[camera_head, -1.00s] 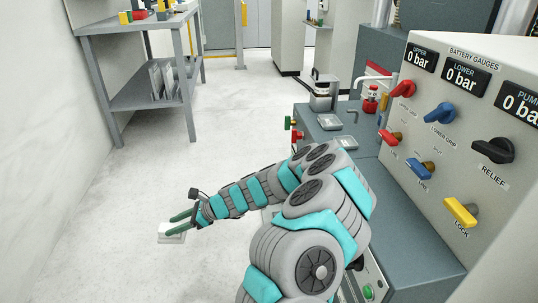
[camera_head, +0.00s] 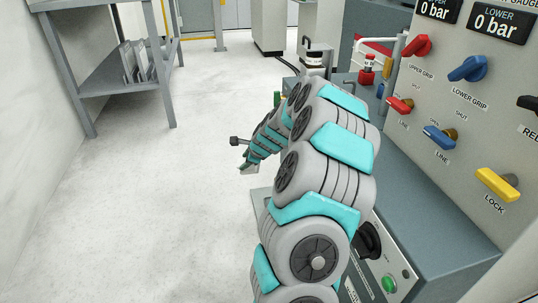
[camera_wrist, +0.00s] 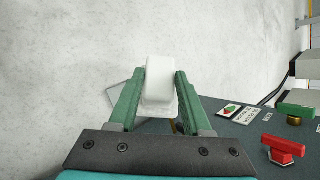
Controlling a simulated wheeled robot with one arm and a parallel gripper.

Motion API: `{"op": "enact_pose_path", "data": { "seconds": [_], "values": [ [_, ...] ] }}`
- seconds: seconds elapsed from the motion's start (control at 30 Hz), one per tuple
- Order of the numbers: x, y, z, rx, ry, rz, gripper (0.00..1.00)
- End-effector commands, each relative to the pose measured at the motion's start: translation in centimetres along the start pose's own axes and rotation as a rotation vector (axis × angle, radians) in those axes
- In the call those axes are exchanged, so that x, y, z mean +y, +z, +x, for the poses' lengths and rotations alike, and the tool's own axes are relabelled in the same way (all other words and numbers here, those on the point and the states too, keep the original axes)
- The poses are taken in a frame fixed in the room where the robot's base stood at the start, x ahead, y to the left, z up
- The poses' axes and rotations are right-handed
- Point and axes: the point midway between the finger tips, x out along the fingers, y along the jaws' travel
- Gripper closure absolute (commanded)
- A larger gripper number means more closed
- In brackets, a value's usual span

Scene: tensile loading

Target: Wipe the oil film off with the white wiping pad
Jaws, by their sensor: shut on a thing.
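My gripper (camera_wrist: 162,78) is shut on the white wiping pad (camera_wrist: 160,88), which sits between its two green fingers in the wrist view. In the head view my gripper (camera_head: 245,160) is small and mostly hidden behind my arm, at the left edge of the bench. A thin-edged pale, flat shape (camera_wrist: 117,101) shows beside and behind the left finger; I cannot tell what it is. I cannot make out the oil film in either view.
A dark grey bench (camera_wrist: 215,150) lies below and right of the pad. It carries a red handle (camera_wrist: 283,147), a green handle (camera_wrist: 297,109) and a label plate (camera_wrist: 240,112). The gauge panel (camera_head: 460,110) stands right. A shelf table (camera_head: 110,75) stands left, with open floor between.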

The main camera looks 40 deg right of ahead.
Motion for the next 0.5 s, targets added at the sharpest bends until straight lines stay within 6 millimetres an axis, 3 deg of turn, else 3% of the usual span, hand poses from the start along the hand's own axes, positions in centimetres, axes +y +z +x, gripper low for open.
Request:
{"op": "enact_pose_path", "data": {
  "seconds": [0.1,0.5],
  "values": [
    [-1.4,-1.6,0.0,0.080,-0.042,-0.023,1.00],
    [-5.5,-4.9,-0.5,0.306,-0.147,-0.088,1.00]
  ]
}}
